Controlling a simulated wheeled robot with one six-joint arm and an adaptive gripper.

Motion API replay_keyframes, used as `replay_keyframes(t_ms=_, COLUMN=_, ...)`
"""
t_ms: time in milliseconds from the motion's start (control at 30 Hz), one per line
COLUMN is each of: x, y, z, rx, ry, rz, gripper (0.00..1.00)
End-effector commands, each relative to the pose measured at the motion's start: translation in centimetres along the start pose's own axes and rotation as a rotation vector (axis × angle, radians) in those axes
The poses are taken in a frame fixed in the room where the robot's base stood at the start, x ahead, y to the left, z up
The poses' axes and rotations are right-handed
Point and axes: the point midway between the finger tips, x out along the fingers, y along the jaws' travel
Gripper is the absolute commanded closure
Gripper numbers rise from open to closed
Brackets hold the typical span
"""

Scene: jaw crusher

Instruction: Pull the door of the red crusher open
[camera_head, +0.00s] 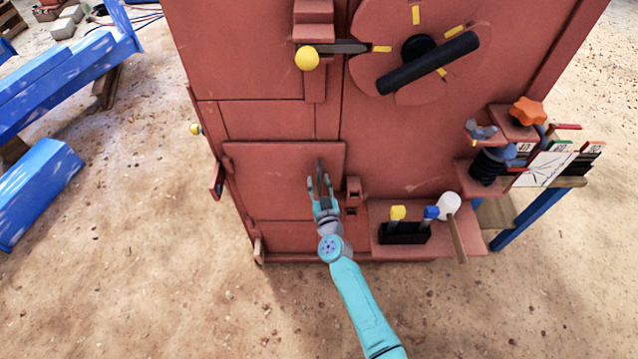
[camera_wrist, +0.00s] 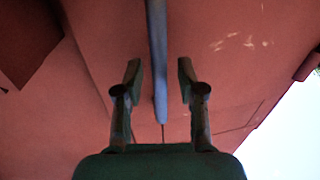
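The red crusher (camera_head: 250,55) stands in front of me. Its door (camera_head: 265,172) is a flat red panel low on the left part of the front, and it looks closed. A thin dark upright handle (camera_head: 320,170) is on the door near its right edge. My gripper (camera_head: 319,186) is at the handle. In the wrist view the handle (camera_wrist: 158,60) runs between the two fingers of my gripper (camera_wrist: 159,80), with a gap on each side. The fingers are open and do not appear to touch it.
A red latch block (camera_head: 353,192) sits just right of the door. A red shelf (camera_head: 460,240) with a black holder (camera_head: 404,234) and a white-headed mallet (camera_head: 450,206) juts out at the right. Blue beams (camera_head: 40,190) lie at the left. The sandy ground before the door's left side is clear.

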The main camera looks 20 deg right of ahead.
Motion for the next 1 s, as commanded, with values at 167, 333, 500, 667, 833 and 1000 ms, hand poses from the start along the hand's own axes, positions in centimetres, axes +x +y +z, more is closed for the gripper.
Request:
replay_keyframes(t_ms=167, x=-0.02, y=0.0, z=0.02, rx=0.0, ry=0.0, rz=0.0, gripper=0.61)
replay_keyframes(t_ms=333, x=-0.04, y=-0.01, z=0.03, rx=0.0, ry=0.0, rz=0.0, gripper=1.0)
replay_keyframes(t_ms=500, x=-0.04, y=-0.01, z=0.03, rx=0.0, ry=0.0, rz=0.0, gripper=1.0)
replay_keyframes(t_ms=667, x=-0.06, y=-0.02, z=0.03, rx=0.0, ry=0.0, rz=0.001, gripper=1.0)
replay_keyframes(t_ms=833, x=-0.23, y=-0.13, z=0.05, rx=0.0, ry=-0.001, rz=0.012, gripper=1.0)
replay_keyframes(t_ms=1000, x=-0.62, y=-0.27, z=0.09, rx=0.001, ry=-0.001, rz=0.041, gripper=1.0)
